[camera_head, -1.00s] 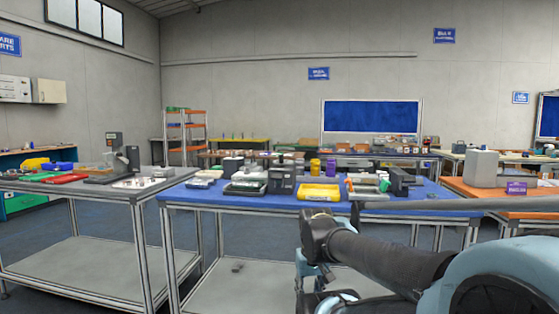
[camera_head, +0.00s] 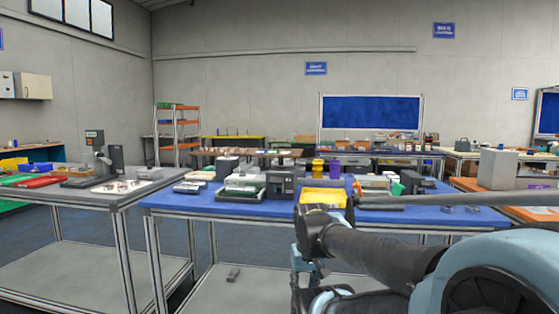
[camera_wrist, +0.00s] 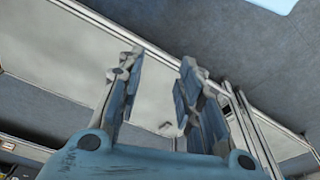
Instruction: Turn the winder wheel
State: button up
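I cannot make out a winder wheel for certain in either view. A dark boxy device (camera_head: 281,183) stands near the middle of the blue-topped table (camera_head: 185,203). Another dark device (camera_head: 413,182) stands toward that table's right end, partly behind other items. At this size I cannot tell whether either carries the wheel. My gripper (camera_wrist: 158,68) shows in the wrist view with its two fingers apart and nothing between them. It points at the floor and a pale table shelf (camera_wrist: 75,60). My arm covers the lower right of the head view.
A yellow bin (camera_head: 322,198) sits at the blue table's front edge, close to my arm. A grey table (camera_head: 95,197) with a stand device (camera_head: 103,160) is at left. An orange-topped table (camera_head: 520,208) with a grey box (camera_head: 497,169) is at right. Floor shows between the tables.

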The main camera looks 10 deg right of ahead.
jog(key=shift+o, duration=0.7)
notch_tip(320, 180, up, 47)
jog(key=n+t+h, duration=0.1)
jog(key=n+h, duration=0.2)
jog(key=n, duration=2.5)
send_over(281, 157)
jog(key=s+a, duration=0.4)
jog(key=x, duration=1.6)
jog(key=shift+w, duration=0.35)
grip_shut()
